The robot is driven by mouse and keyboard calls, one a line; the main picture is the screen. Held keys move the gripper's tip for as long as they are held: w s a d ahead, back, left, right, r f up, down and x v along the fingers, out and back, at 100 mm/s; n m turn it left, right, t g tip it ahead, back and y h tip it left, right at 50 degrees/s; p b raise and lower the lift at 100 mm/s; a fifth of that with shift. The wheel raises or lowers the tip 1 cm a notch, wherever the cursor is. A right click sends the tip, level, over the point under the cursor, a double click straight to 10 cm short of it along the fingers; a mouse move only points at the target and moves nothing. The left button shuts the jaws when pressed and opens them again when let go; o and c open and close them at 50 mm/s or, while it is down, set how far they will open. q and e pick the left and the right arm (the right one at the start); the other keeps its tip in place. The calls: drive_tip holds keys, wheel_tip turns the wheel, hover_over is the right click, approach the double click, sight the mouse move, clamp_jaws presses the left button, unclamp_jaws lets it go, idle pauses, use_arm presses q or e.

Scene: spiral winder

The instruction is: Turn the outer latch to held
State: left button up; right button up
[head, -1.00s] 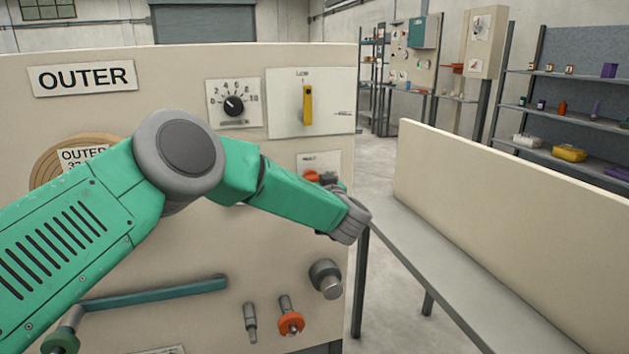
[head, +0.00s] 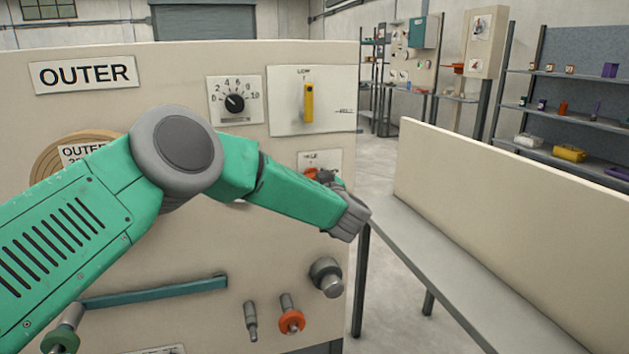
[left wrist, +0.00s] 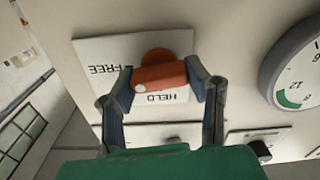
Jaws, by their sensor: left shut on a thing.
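The outer latch is an orange knob with a bar-shaped handle (left wrist: 160,77) on a white plate (left wrist: 90,50) in the left wrist view. The plate reads FREE and HELD, both upside down in this view. A pale dot marks the bar's left end, on the side towards FREE. My left gripper (left wrist: 161,80) is shut on the bar, one finger at each end. In the head view the latch (head: 311,173) shows as a small orange patch, mostly hidden behind my left gripper (head: 326,176). My right gripper is in neither view.
The OUTER panel has a dial (head: 235,103) and a yellow lever (head: 309,103) above the latch. A grey knob (head: 327,277), an orange-collared part (head: 291,318) and a teal bar (head: 155,291) are below. A bench (head: 440,255) stands to the right. A round gauge (left wrist: 296,75) is beside the plate.

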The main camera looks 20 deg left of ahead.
use_arm(q)
drive_tip(key=n+b, duration=0.2)
drive_tip(key=n, duration=0.2)
drive_tip(key=shift+f, duration=0.15)
drive_tip(key=n+b, duration=0.2)
drive_tip(key=n, duration=0.2)
drive_tip(key=shift+f, duration=0.1)
drive_tip(key=n+b, duration=0.3)
drive_tip(key=n, duration=0.1)
drive_tip(key=shift+a+f+b, duration=0.1)
drive_tip(key=shift+b, duration=0.25)
drive_tip(key=shift+s+n+b, duration=0.1)
drive_tip(key=shift+n+b, duration=1.3)
drive_tip(key=shift+n, duration=0.6)
drive_tip(key=shift+f, duration=0.1)
drive_tip(key=o, duration=1.2)
drive_tip(key=shift+c, duration=0.2)
